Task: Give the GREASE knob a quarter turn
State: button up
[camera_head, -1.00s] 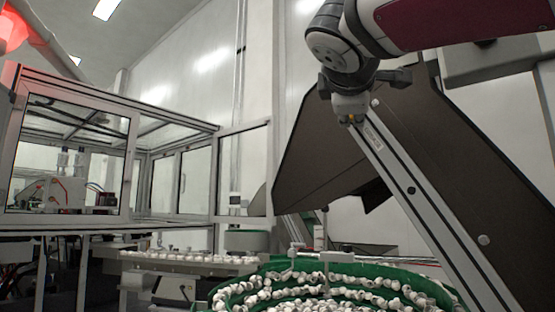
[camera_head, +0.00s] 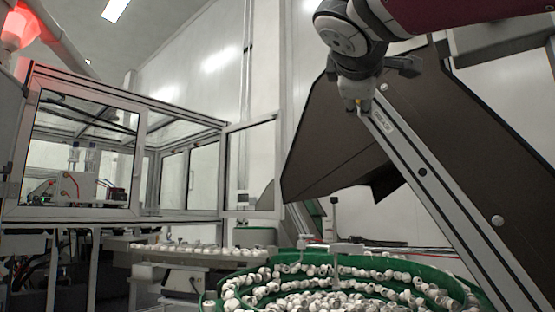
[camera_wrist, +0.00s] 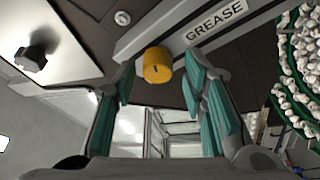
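A yellow round knob (camera_wrist: 157,65) with a small dark mark on its face sits by a grey beam. The beam bears a white GREASE label (camera_wrist: 215,18), small and hard to read in the head view (camera_head: 382,121). My gripper (camera_wrist: 158,66) is open, with teal-padded fingers on either side of the knob. Gaps show between the knob and both fingers, so no contact is visible. How deep the knob lies between the fingertips I cannot tell. In the head view my gripper (camera_head: 360,106) is at the upper end of the beam, where a speck of yellow shows.
A black knob (camera_wrist: 33,58) on a light panel is at the wrist view's left. A small round gauge-like fitting (camera_wrist: 122,18) is near the beam. A green bowl (camera_head: 440,297) of white caps stands below. A glazed enclosure (camera_head: 75,207) is at left, and a dark sloped hopper (camera_head: 330,150) lies behind my gripper.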

jog(key=r+v, duration=0.1)
jog(key=v, duration=1.1)
jog(key=shift+f, duration=0.45)
